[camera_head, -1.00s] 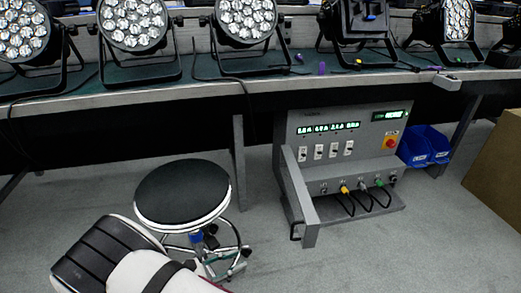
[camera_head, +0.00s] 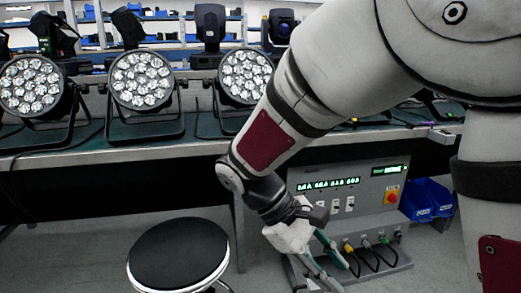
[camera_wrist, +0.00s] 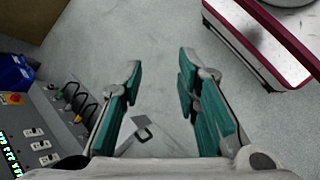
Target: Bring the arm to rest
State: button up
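My arm comes in from the upper right of the head view and bends down toward the middle. My gripper (camera_head: 341,275) hangs at its end in front of the control box, with its teal-padded fingers pointing down and to the right. In the wrist view my gripper (camera_wrist: 160,65) is open, its two fingers well apart with only grey floor seen between them. It holds nothing. My arm hides part of the bench and of the control box.
The grey control box (camera_head: 358,188) with plugged cables stands under the bench (camera_head: 120,152), close behind my gripper. Several par cans (camera_head: 141,80) stand on the bench. A round black stool (camera_head: 178,255) is at lower left. Blue bins (camera_head: 427,200) sit right of the box.

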jog(key=s+d+r+m+y, duration=0.45)
jog(key=s+d+r, duration=0.2)
jog(key=s, duration=0.35)
jog(key=s+m+t+y, duration=0.3)
jog(key=s+m+y, duration=0.15)
jog(key=s, duration=0.75)
notch_tip(320, 180, up, 38)
jog(key=t+p, duration=0.3)
jog(key=p, duration=3.4)
jog(key=shift+w+d+t+h, duration=0.2)
jog(key=shift+d+t+h, duration=0.1)
jog(key=shift+t+h, duration=0.1)
jog(key=shift+f, duration=0.15)
jog(key=shift+d+m, duration=0.25)
jog(key=shift+m, duration=0.05)
